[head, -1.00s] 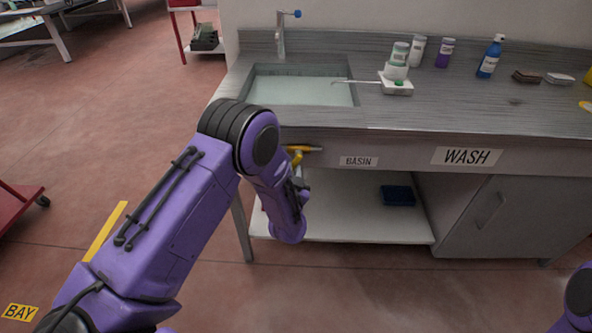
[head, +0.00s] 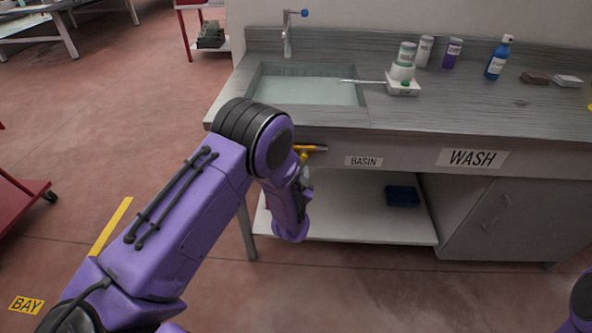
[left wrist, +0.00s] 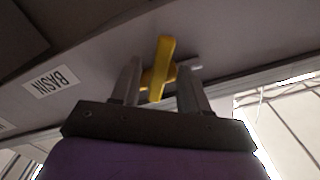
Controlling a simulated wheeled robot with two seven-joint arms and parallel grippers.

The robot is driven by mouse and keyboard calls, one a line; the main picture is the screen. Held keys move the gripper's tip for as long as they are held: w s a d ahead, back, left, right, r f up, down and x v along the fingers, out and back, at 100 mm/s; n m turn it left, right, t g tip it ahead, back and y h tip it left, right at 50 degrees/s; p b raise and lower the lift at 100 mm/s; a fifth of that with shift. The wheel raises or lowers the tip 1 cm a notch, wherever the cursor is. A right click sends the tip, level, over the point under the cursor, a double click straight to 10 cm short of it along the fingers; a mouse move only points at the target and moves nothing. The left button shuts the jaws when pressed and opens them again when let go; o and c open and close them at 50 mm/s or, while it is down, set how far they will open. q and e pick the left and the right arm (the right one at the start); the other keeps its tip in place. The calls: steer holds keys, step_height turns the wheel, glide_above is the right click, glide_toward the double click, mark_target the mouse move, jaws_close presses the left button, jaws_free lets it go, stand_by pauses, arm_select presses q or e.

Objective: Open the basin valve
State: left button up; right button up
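The basin valve has a yellow lever handle (head: 311,148) under the counter's front edge, left of the BASIN label (head: 363,161). In the left wrist view the yellow handle (left wrist: 162,66) lies between the two fingers of my left gripper (left wrist: 160,82), with gaps on both sides. The gripper is open around the handle and does not appear to grip it. In the head view my left forearm and wrist hide the gripper and part of the valve. The sink basin (head: 305,90) is set in the counter above. My right gripper is out of view.
The counter (head: 450,115) overhangs the valve. Below is a white shelf (head: 350,215) with a blue item (head: 402,196). A cabinet (head: 500,220) stands to the right. Bottles and a small white device (head: 402,88) sit on the counter.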

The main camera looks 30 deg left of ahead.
arm_select(q)
steer(key=v, duration=1)
steer(key=shift+s+b, duration=0.25)
steer(key=shift+b, duration=0.2)
stand_by(0.4)
